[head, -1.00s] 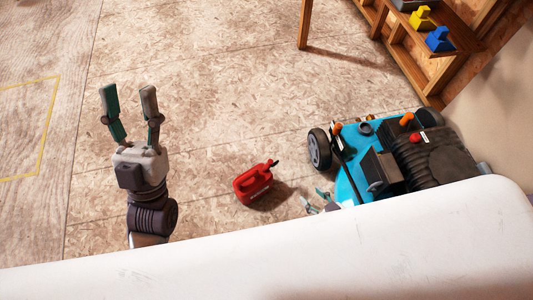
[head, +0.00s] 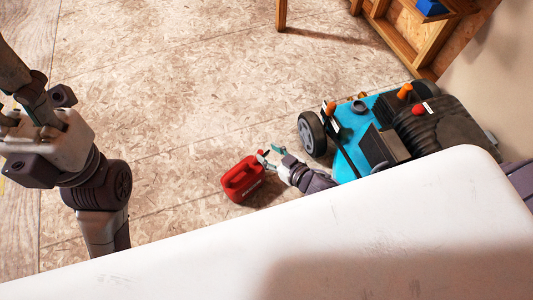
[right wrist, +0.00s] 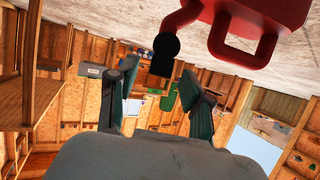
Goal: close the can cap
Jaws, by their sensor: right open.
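The red can (head: 243,180) stands on the floor left of the mower. In the right wrist view the can (right wrist: 275,15) is at the top, with a handle loop and a red spout. A black round cap part (right wrist: 166,45) shows at the spout's end; I cannot tell whether it is fully seated. My right gripper (head: 270,154) is open at the can's upper right, near the spout. My left gripper (head: 25,112) is at the left edge, partly cut off, away from the can.
A blue and black mower (head: 385,130) stands right of the can, close to my right arm. A wooden shelf (head: 425,45) is at the upper right. A white surface (head: 300,240) fills the lower part of the head view. The floor behind the can is clear.

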